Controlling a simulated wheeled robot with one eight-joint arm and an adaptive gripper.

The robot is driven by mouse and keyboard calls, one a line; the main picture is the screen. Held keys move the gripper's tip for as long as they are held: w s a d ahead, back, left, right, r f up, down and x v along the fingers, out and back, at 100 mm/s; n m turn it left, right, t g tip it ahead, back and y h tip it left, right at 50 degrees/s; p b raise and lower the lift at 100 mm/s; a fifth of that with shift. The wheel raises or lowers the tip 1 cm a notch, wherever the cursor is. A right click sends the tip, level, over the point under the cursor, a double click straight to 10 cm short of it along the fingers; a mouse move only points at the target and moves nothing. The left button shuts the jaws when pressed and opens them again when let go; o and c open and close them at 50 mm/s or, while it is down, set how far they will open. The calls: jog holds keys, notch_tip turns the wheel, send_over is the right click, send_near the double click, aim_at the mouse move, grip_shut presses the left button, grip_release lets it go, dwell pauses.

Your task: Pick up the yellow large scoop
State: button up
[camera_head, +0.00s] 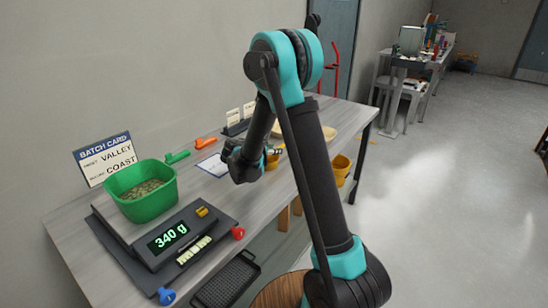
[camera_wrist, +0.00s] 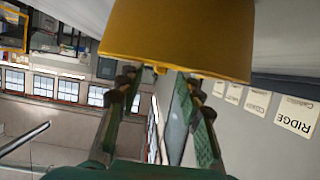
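A large yellow, rounded object (camera_wrist: 180,35), which looks like the yellow large scoop, fills the top middle of the wrist view and is cut off by its upper edge. My gripper (camera_wrist: 158,76) has its two fingers apart, with their ends at the yellow object's lower edge. A small yellow bump shows between them. Whether the fingers touch or grip it cannot be told. In the head view, my gripper (camera_head: 240,163) is over the table, its fingers dark and small. A bit of yellow (camera_head: 272,160) shows just right of it, partly hidden by my arm.
The table (camera_head: 90,255) holds a green bin (camera_head: 142,192) on a scale (camera_head: 165,238) reading 340 g. Green (camera_head: 178,157) and orange (camera_head: 205,142) scoops lie behind. A yellow bucket (camera_head: 341,166) is right of my arm. Label cards (camera_wrist: 300,117) show in the wrist view.

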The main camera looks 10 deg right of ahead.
jog(key=x, duration=0.4)
jog(key=shift+w+d, duration=0.2)
jog(key=shift+w, duration=0.05)
jog(key=shift+c, duration=0.5)
grip_shut()
